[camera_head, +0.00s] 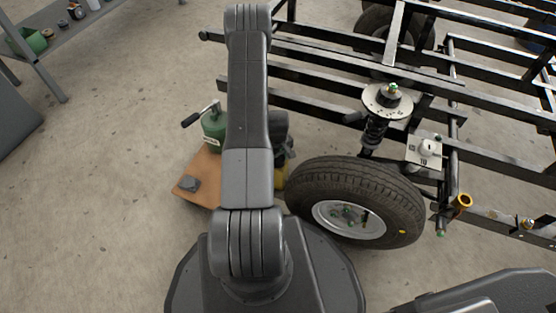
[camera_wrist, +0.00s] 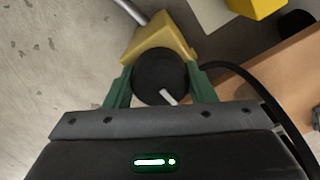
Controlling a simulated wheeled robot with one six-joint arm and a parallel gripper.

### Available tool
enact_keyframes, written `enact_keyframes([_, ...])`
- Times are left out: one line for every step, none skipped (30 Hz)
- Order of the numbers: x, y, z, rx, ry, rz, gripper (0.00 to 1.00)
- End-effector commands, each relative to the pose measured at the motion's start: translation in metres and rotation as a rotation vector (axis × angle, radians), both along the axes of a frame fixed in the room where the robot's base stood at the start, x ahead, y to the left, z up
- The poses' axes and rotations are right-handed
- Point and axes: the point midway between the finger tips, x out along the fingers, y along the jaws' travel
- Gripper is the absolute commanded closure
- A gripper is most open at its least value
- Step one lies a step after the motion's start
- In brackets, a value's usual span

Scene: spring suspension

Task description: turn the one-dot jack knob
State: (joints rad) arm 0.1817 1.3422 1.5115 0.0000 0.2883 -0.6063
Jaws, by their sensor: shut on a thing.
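A round black knob (camera_wrist: 160,72) with one white pointer line sits on a yellow block (camera_wrist: 155,40) in the wrist view. My gripper (camera_wrist: 160,78) is shut on the knob, with one green finger on each side of its rim. The pointer line slants toward the lower right. I cannot make out any dot marking on the knob or block. In the head view my arm hides the knob and my gripper; only a bit of a yellow body (camera_head: 281,180) shows beside the arm.
A brown board (camera_head: 197,178) carries a green bottle-shaped unit (camera_head: 213,128) with a handle, left of my arm. A tire (camera_head: 358,195) and black frame stand close at right. In the wrist view a black hose (camera_wrist: 262,78) curves past my gripper and another yellow block (camera_wrist: 255,6) shows.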

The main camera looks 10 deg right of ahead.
Motion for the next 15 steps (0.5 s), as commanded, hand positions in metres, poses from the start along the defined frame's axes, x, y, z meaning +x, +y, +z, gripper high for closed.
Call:
enact_keyframes([0.0008,-0.0002,-0.0005,0.000,-0.001,0.045,0.73])
enact_keyframes([0.0009,-0.0003,-0.0005,0.000,-0.001,0.073,0.73])
enact_keyframes([0.0009,-0.0003,-0.0004,0.000,-0.002,0.112,0.73])
enact_keyframes([0.0009,-0.0003,-0.0004,0.000,-0.001,0.140,0.73])
enact_keyframes([0.0009,-0.0003,-0.0004,0.000,-0.001,0.168,0.73])
enact_keyframes([0.0009,-0.0003,-0.0004,0.000,-0.001,0.207,0.73])
enact_keyframes([0.0009,-0.0003,-0.0003,0.000,-0.001,0.235,0.73])
enact_keyframes([0.0008,-0.0003,-0.0004,0.000,-0.001,0.263,0.73])
enact_keyframes([0.0008,-0.0003,-0.0004,0.000,-0.001,0.302,0.73])
enact_keyframes([0.0008,-0.0003,-0.0004,0.000,-0.001,0.330,0.73])
enact_keyframes([0.0008,-0.0003,-0.0004,0.000,-0.001,0.358,0.73])
enact_keyframes([0.0007,-0.0003,-0.0004,0.000,-0.001,0.396,0.73])
enact_keyframes([0.0007,-0.0003,-0.0004,0.000,-0.001,0.425,0.73])
enact_keyframes([0.0007,-0.0003,-0.0005,0.000,-0.001,0.453,0.73])
enact_keyframes([0.0007,-0.0003,-0.0004,0.000,-0.001,0.491,0.73])
